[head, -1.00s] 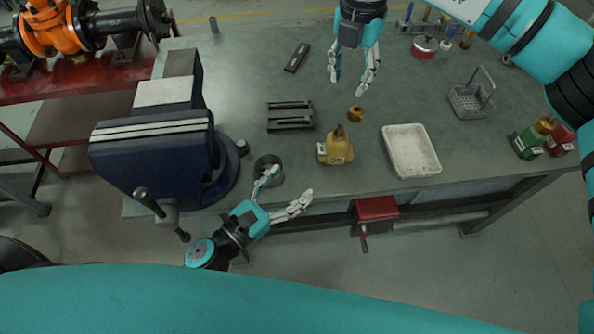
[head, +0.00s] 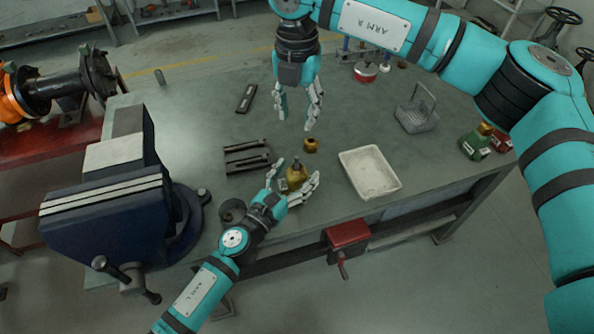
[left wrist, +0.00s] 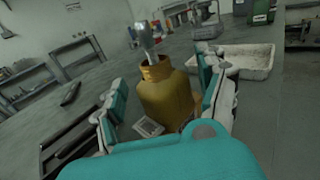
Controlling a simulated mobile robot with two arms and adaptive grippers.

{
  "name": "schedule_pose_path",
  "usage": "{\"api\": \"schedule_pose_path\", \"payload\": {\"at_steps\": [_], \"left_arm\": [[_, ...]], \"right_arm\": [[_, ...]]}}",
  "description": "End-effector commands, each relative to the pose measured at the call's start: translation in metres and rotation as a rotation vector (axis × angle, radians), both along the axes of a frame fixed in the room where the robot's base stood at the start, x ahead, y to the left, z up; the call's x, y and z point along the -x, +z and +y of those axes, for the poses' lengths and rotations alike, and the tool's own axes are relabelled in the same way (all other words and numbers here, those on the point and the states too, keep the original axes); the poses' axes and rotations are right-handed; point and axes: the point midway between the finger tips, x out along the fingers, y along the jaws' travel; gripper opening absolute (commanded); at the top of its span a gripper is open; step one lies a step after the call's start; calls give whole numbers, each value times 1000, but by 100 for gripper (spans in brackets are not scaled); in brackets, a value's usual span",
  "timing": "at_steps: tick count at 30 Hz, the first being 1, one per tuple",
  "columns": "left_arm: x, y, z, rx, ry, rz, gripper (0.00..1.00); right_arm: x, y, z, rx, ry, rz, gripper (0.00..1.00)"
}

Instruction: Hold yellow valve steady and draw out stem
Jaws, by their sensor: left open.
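The yellow valve (head: 296,178) stands on the workbench, with its stem (head: 297,161) pointing up from the top. In the left wrist view the valve body (left wrist: 168,102) looks brass-yellow, and the grey metal stem (left wrist: 146,42) rises from its neck. My left gripper (head: 296,169) is open, with one finger on each side of the valve. In the left wrist view a gap shows at the left finger; contact at the right finger is unclear. My right gripper (head: 295,119) is open and empty, above the bench behind the valve.
A brass nut (head: 310,145) lies just behind the valve. A blue vise (head: 110,215) fills the bench's left end.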

Motion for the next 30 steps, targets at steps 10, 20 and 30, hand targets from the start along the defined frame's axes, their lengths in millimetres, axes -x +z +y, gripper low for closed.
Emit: {"api": "schedule_pose_path", "payload": {"at_steps": [10,20,30], "left_arm": [[-7,0,-5,0,-1,0,74],[-7,0,-5,0,-1,0,40],[-7,0,-5,0,0,0,12]], "right_arm": [[0,0,0,0,0,0,38],[0,0,0,0,0,0,38],[0,-6,0,1,7,1,29]]}}
